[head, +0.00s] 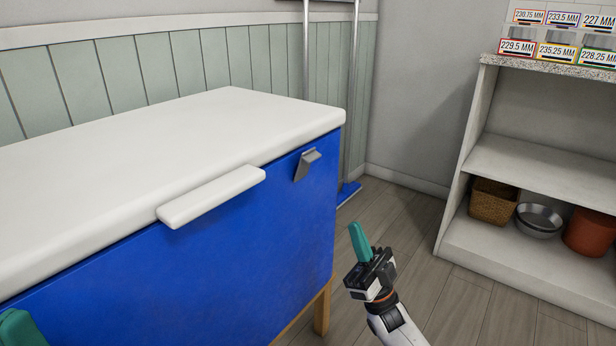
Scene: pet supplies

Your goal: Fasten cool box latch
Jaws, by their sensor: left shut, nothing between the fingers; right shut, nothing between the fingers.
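The cool box has a blue body (225,250) and a white lid (190,125), which lies closed on top. A small grey latch (307,163) sits on the blue front near its right end, just under the lid's edge. Its plate stands out from the front at a slant. My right gripper (358,238) is shut and empty, in front of the box's right end, lower than the latch and apart from it. Only a teal tip of my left gripper (18,328) shows at the bottom left corner, shut, with the rest out of frame.
A white handle (212,196) juts from the lid's front edge, left of the latch. A wooden leg (322,308) supports the box. A white shelf (530,160) with a basket (492,202), metal bowls (539,219) and a terracotta pot (590,232) stands right. Floor between is clear.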

